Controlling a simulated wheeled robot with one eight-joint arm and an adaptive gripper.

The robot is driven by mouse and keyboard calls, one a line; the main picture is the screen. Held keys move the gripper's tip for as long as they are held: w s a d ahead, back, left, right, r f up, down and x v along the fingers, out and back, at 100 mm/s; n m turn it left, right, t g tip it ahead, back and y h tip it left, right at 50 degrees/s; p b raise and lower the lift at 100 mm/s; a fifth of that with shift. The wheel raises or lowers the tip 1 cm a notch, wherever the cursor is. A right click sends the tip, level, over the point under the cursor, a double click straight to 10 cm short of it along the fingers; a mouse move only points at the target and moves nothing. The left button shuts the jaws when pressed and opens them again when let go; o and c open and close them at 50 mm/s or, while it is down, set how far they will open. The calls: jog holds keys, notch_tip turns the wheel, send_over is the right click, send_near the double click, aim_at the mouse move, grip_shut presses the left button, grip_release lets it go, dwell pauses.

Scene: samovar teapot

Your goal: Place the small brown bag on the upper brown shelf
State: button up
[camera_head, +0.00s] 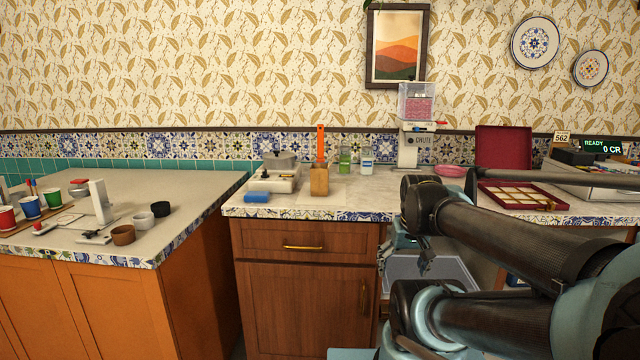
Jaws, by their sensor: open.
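A small tan-brown upright object (319,181) stands on the middle counter, with a tall orange strip rising behind it. I cannot tell whether it is the small brown bag or a wooden holder. No upper brown shelf can be made out; a brown wooden cabinet (304,295) with a drawer is under the counter. My gripper (427,264) is small and partly hidden by my arm, right of the cabinet and below the counter's front edge. It is open, apart from the brown object, with nothing visible in it.
A blue roll (257,197), a pot on a white stove (275,180) and two small bottles stand around the brown object. A white dispenser (412,148) and an open red case (503,149) are to the right. The left counter (170,187) has cups and bare room.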

jog(key=w+a+r+n+g+y, duration=0.1)
jog(key=w+a+r+n+y, duration=0.6)
jog(key=w, duration=0.6)
jog(key=w+a+r+n+g+y, duration=0.1)
jog(key=w+a+r+n+y, duration=0.35)
jog(key=w+r, duration=0.6)
jog(key=w+a+r+n+g+y, duration=0.1)
jog(key=w+a+r+n+y, duration=0.4)
jog(key=w, duration=0.9)
jog(key=y, duration=0.1)
send_near(320, 167)
jog(key=shift+n, duration=0.35)
jog(key=s, duration=0.1)
jog(key=s+a, duration=0.2)
jog(key=s, duration=0.1)
jog(key=shift+a+r, duration=0.1)
jog(key=shift+r, duration=0.2)
jog(key=shift+a, duration=3.75)
jog(key=c, duration=1.4)
